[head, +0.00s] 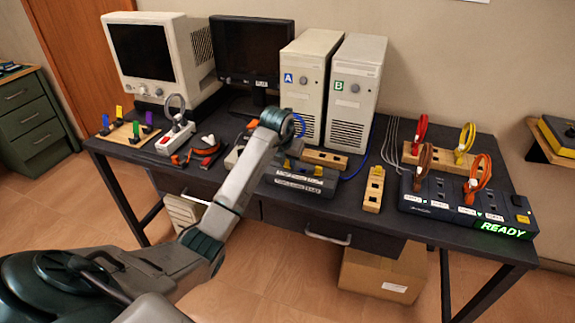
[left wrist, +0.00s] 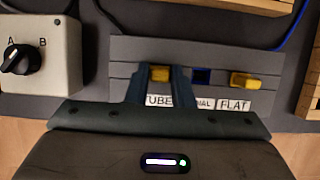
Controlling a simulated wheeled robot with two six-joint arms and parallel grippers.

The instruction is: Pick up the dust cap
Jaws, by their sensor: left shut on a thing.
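A yellow dust cap (left wrist: 160,73) sits at the left position of a dark grey switch box, above the label TUBE. My left gripper (left wrist: 160,84) is shut on this cap, one finger on each side. The cap still appears to be at its port. A second yellow cap (left wrist: 245,81) sits above the label FLAT, and a blue port (left wrist: 202,76) shows between them. In the head view the switch box (head: 298,186) lies on the table beside my left forearm, which hides my jaws. My right gripper is not in view.
A pale A/B selector box (left wrist: 40,52) stands left of the gripper. Wooden blocks (head: 373,190) lie right of and behind the switch box. Two beige towers (head: 355,90) and monitors stand behind. A power strip (head: 466,205) with cables is at right.

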